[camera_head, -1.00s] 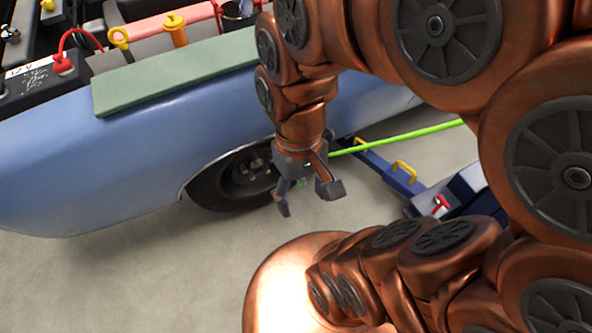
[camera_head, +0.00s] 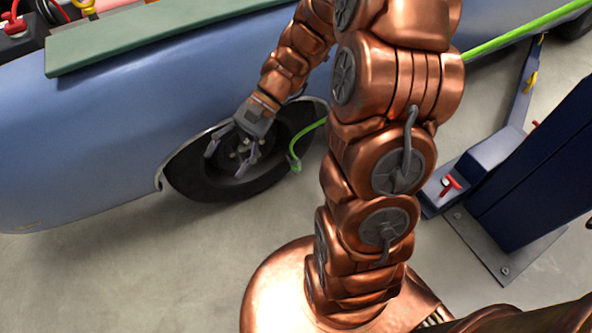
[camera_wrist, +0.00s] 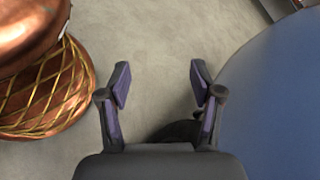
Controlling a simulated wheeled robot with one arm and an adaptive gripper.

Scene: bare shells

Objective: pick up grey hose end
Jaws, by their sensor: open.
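A bright green hose (camera_head: 311,130) comes from the upper right, passes behind my arm and bends down beside the car's front wheel. Its lower end (camera_head: 295,164) hangs at the right side of the tyre; it is small, and I cannot clearly make out a grey fitting there. My gripper (camera_head: 231,158) is open and empty in front of the wheel hub, to the left of the hose end and apart from it. In the wrist view my open gripper (camera_wrist: 160,80) has only floor between its fingers, and no hose shows there.
The blue car (camera_head: 120,130) stands along the left, with a green mat (camera_head: 150,38) on its edge. Its wheel (camera_head: 210,183) is close behind my gripper. A dark blue lift post (camera_head: 540,170) stands at right. Concrete floor (camera_head: 110,275) in front is clear.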

